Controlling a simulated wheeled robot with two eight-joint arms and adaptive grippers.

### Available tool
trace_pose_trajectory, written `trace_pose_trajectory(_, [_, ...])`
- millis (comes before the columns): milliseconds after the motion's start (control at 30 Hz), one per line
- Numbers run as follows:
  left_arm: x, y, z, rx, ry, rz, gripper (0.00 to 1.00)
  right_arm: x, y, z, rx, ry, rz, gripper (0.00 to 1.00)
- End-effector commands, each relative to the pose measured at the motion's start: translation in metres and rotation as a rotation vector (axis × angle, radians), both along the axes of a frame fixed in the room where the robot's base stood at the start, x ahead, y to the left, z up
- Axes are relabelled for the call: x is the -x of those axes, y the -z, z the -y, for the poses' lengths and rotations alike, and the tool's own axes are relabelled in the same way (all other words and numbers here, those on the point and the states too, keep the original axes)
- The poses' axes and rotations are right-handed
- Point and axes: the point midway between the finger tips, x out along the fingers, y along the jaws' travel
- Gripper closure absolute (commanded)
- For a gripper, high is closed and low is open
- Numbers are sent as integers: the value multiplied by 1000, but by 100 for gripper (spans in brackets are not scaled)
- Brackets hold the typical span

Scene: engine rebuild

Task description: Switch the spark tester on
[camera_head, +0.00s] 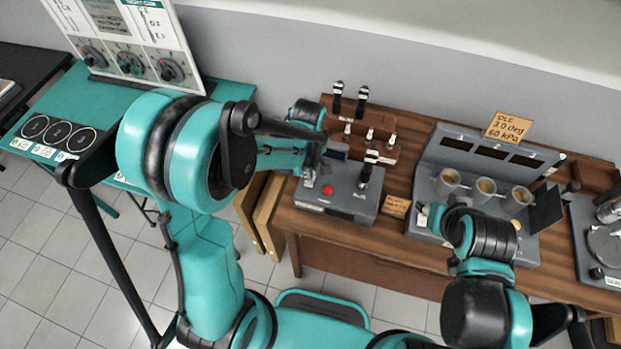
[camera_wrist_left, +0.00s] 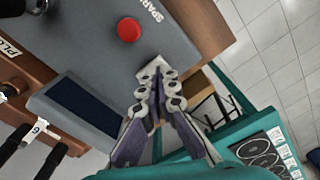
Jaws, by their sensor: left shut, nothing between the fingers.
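The spark tester (camera_head: 345,203) is a grey box on the wooden bench, with a round red button (camera_head: 327,190) on its top and a small dark screen. One black-and-white spark plug (camera_head: 369,166) stands upright in it. The left wrist view shows the red button (camera_wrist_left: 129,29) close up, with the tester's dark screen (camera_wrist_left: 86,103) to its lower left. My left gripper (camera_wrist_left: 152,72) is shut and empty beside the button, apart from it in the picture. In the head view my left gripper (camera_head: 309,178) is over the tester's left side. My right gripper (camera_head: 430,216) is small and partly hidden by its arm.
A wooden rack (camera_head: 385,137) with several plugs stands behind the tester. To the right is a grey unit (camera_head: 425,180) with three cups, below my right arm. A teal table (camera_head: 110,98) with a gauge panel is at the left.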

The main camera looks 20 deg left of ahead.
Motion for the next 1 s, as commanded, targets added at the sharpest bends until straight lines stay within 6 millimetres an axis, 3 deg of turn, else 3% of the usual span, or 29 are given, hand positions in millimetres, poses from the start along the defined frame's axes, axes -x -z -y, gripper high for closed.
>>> trace_pose_trajectory(1000, [0, 16, 0, 0, 0, 0, 100, 0, 15, 0, 0, 0, 0, 60])
